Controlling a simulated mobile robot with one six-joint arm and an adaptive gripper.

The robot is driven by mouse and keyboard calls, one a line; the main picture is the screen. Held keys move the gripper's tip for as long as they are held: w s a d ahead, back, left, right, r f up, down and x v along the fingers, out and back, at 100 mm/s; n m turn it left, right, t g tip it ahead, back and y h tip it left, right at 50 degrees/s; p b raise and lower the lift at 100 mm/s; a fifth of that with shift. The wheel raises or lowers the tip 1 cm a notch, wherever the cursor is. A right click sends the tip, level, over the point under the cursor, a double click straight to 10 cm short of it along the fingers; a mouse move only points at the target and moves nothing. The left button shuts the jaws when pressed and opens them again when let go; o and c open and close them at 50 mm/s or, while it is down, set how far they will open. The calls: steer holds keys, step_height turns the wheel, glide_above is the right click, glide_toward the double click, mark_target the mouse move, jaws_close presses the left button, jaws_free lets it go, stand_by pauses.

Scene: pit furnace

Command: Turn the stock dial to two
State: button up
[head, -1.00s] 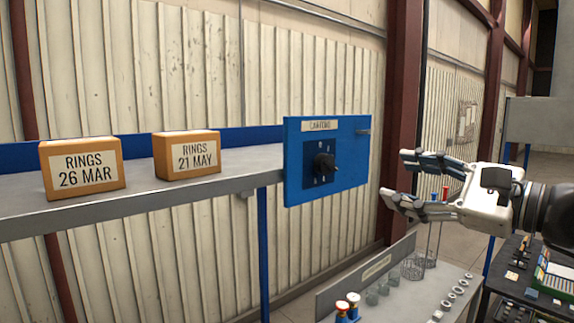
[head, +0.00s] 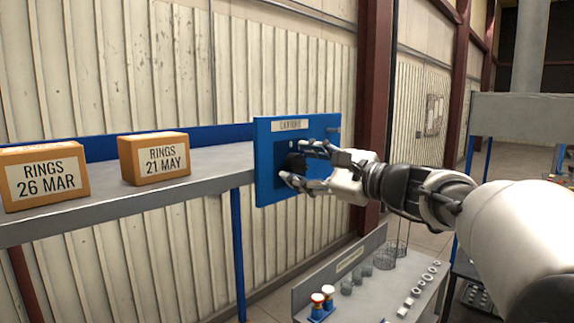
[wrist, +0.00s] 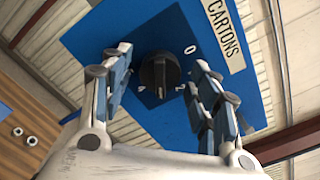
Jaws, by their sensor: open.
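The stock dial is a black round knob (head: 295,162) on a dark blue square plate, fixed to a blue panel (head: 264,170) whose label reads CARTONS (wrist: 225,40). In the wrist view the knob (wrist: 160,76) shows a raised ridge, with pale marks around it, among them 0, 2 and 4. I cannot tell for sure which mark it points at. My gripper (head: 293,162) is open at the panel. In the wrist view its fingers (wrist: 160,62) stand on either side of the knob with gaps. In the head view they partly hide the knob.
Two orange boxes, RINGS 26 MAR (head: 45,175) and RINGS 21 MAY (head: 154,159), stand on a grey shelf (head: 110,205) left of the panel. A small peg sticks out at the panel's upper right. A low bench (head: 385,292) with jars and rings stands below.

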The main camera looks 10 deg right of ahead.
steer(key=c, duration=1.1)
steer(key=shift+o, duration=0.2)
steer(key=shift+f+n+b, duration=0.1)
steer(key=shift+n+b, duration=0.2)
steer(key=shift+b, duration=0.3)
steer(key=n+b, duration=0.2)
steer(key=b, duration=0.1)
steer(key=shift+f+n+b, duration=0.1)
steer(key=shift+n+b, duration=0.3)
steer(key=n+b, duration=0.4)
steer(key=shift+r, duration=0.2)
steer(key=shift+n+b, duration=0.3)
steer(key=o, duration=1.1)
steer(key=shift+c, duration=0.2)
